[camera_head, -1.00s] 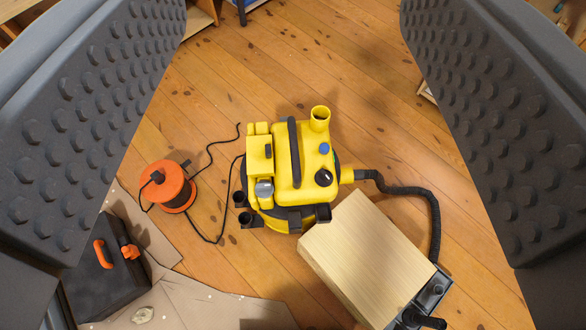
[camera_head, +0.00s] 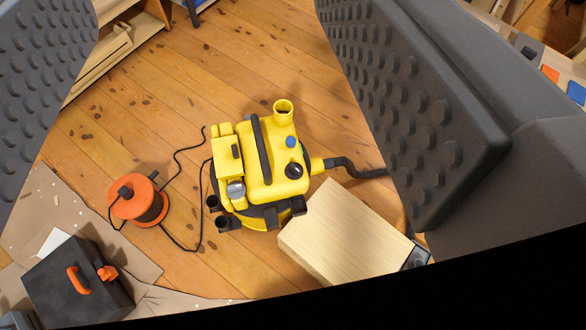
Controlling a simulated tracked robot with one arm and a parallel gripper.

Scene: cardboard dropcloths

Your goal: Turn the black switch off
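A yellow vacuum cleaner (camera_head: 262,165) stands on the wooden floor near the middle of the view. On its top are a round black switch (camera_head: 294,171) with a light mark and, just above it, a blue button (camera_head: 291,142). A black handle runs along the vacuum's top. My gripper (camera_head: 205,120) is open, its two studded dark pads at the left and upper right of the view. It holds nothing and is apart from the vacuum, which shows between the pads. The right pad hides part of the black hose (camera_head: 358,170).
An orange cable reel (camera_head: 138,200) stands left of the vacuum, its black cord on the floor. A black toolbox (camera_head: 75,285) sits on cardboard (camera_head: 140,270) at lower left. A pale wooden block (camera_head: 345,235) lies at lower right. Shelving (camera_head: 115,45) stands at upper left.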

